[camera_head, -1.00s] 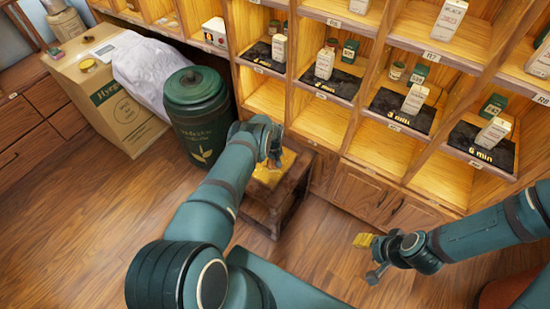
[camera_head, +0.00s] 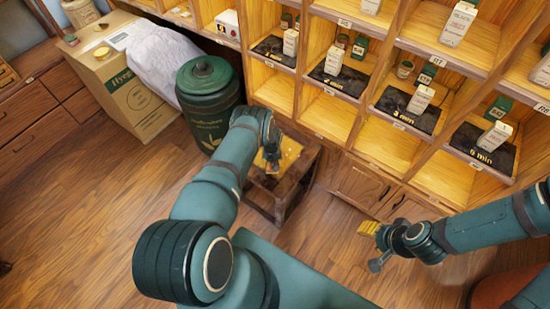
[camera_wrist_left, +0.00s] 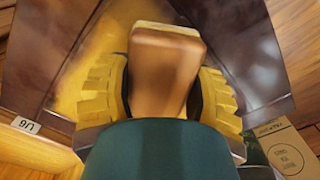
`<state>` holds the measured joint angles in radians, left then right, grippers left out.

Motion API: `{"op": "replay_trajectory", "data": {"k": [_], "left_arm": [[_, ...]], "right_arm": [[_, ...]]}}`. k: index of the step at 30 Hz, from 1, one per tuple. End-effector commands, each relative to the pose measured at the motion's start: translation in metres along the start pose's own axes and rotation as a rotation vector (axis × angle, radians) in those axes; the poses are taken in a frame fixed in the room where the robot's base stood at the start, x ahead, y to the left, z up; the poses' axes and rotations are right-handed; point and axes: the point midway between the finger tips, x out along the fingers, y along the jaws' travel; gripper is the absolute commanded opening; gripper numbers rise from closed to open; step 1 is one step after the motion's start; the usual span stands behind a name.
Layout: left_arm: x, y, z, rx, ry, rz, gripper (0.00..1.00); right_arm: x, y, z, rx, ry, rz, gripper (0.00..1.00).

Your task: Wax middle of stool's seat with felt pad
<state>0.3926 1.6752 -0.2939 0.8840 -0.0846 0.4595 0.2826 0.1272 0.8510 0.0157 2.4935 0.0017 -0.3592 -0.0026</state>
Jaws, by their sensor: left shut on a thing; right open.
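The stool (camera_head: 297,187) stands on the floor in front of the shelf, dark brown with a golden-yellow middle on its seat (camera_head: 291,152). My left gripper (camera_head: 271,164) is over the left part of the seat in the head view. In the left wrist view its yellow fingers are shut on the felt pad (camera_wrist_left: 165,62), a brown block with a pale far edge. The seat's dark border (camera_wrist_left: 240,55) shows beyond it. The pad's underside is hidden, so I cannot tell whether it touches the seat. My right gripper (camera_head: 373,247) is open and empty, right of the stool.
A green canister (camera_head: 208,100) stands close to the stool's left. A cardboard box (camera_head: 128,95) with a white cloth (camera_head: 165,62) is farther left. Wooden shelves (camera_head: 385,150) with packets stand behind. The floor (camera_head: 90,220) at left is clear.

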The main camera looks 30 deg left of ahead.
Motion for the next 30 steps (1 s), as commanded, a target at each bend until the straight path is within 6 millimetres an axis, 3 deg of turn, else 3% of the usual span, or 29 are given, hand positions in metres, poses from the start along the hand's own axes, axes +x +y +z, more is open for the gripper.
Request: {"op": "replay_trajectory", "data": {"k": [30], "left_arm": [[-0.003,-0.03,0.042,-0.001,-0.001,0.0,0.16]], "right_arm": [[-0.028,-0.01,-0.003,0.0,0.0,0.0,0.47]]}}
